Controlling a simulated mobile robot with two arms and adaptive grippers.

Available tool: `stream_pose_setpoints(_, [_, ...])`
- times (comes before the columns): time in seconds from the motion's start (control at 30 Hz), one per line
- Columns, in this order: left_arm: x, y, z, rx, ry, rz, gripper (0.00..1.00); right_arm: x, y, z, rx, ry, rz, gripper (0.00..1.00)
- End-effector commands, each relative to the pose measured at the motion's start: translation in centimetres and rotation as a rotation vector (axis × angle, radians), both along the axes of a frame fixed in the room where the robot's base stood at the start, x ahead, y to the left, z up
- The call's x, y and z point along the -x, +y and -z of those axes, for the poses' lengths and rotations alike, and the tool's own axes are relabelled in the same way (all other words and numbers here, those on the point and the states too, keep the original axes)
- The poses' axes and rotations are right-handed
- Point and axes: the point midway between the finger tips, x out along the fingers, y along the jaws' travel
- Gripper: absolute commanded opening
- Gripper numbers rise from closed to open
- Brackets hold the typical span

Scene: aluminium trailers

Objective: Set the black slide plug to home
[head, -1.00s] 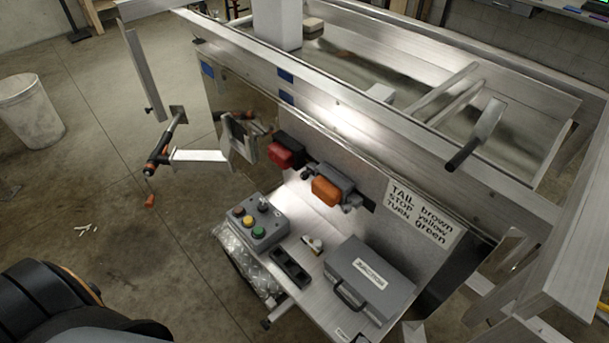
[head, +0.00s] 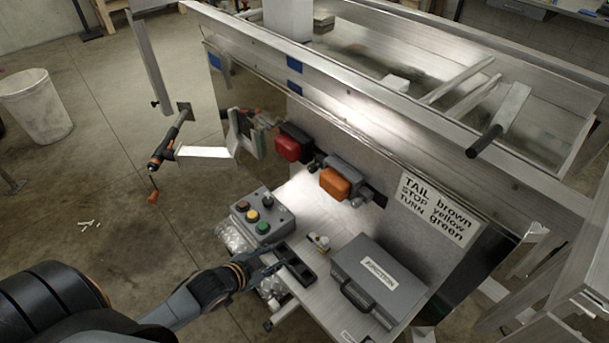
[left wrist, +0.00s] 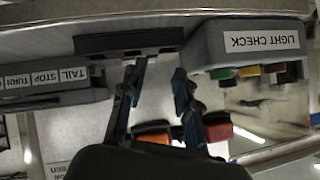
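A black two-recess block (head: 298,268) lies on the shelf between the grey control box (head: 262,220) and the grey case (head: 377,282). It also shows in the left wrist view (left wrist: 128,42). I cannot tell which black part is the slide plug. My left gripper (head: 276,258) is over the near left end of the block, between it and the control box. In the left wrist view (left wrist: 155,82) its two fingers stand apart with nothing between them. Contact with the block cannot be told. My right gripper is not in view.
An orange lamp (head: 335,184) and a red lamp (head: 287,149) sit on the panel behind the shelf. A small pale-and-brown fitting (head: 320,243) stands beside the block. The wiring label (head: 437,209) is at right. Open floor lies left.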

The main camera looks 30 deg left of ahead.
Motion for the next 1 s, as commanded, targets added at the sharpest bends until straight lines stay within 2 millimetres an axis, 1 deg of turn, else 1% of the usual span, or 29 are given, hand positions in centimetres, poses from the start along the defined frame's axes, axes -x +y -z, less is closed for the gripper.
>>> stream_pose_setpoints(0.03, [-0.7,0.9,-0.5,-0.018,-0.045,0.027,0.32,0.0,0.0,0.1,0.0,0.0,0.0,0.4])
stream_pose_setpoints(0.17, [-2.6,2.2,-3.3,-0.046,-0.196,0.11,0.32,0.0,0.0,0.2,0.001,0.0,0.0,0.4])
stream_pose_setpoints(0.27, [-3.8,3.3,-5.9,-0.071,-0.327,0.182,0.32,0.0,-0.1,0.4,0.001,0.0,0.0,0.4])
stream_pose_setpoints(0.3, [-4.3,3.7,-7.2,-0.082,-0.383,0.211,0.32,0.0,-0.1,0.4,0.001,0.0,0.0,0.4])
stream_pose_setpoints(0.4, [-5.0,4.7,-10.2,-0.104,-0.516,0.281,0.32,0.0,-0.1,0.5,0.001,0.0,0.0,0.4])
stream_pose_setpoints(0.5, [-5.4,5.3,-12.6,-0.118,-0.615,0.33,0.32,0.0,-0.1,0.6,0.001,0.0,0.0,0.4])
stream_pose_setpoints(0.53, [-5.4,5.4,-13.1,-0.12,-0.637,0.34,0.32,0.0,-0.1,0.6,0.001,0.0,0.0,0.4])
stream_pose_setpoints(0.63, [-5.5,5.6,-14.1,-0.123,-0.679,0.359,0.32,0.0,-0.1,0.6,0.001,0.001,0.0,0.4])
stream_pose_setpoints(0.77, [-6.1,5.3,-14.4,-0.122,-0.69,0.362,0.32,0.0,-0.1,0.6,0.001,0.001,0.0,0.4])
stream_pose_setpoints(0.87, [-7.1,4.9,-14.5,-0.122,-0.691,0.36,0.32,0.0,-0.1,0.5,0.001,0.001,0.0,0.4])
stream_pose_setpoints(1.0, [-9.1,4.0,-14.5,-0.123,-0.691,0.361,0.32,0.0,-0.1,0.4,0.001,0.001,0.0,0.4])
